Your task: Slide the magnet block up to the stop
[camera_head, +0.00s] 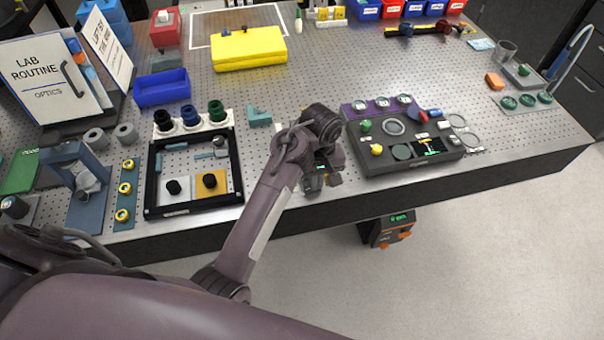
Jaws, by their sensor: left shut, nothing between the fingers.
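My left arm reaches up from the bottom left. Its gripper (321,182) is shut and empty near the table's front edge, between the black frame (150,185) and the dark control panel (372,162). The wrist covers part of the table there. I cannot tell for sure which piece is the magnet block or the stop. A small teal angled block (258,117) stands behind the arm, apart from the gripper. Inside the frame are a grey plate and a yellow plate (211,181) with black knobs. My right gripper is not in view.
A yellow case (249,48) and a blue bin (162,88) stand farther back. Bottles with blue and green tops stand behind the frame. A blue stand (88,195) is at the left. The perforated tabletop (300,85) is fairly clear behind the wrist.

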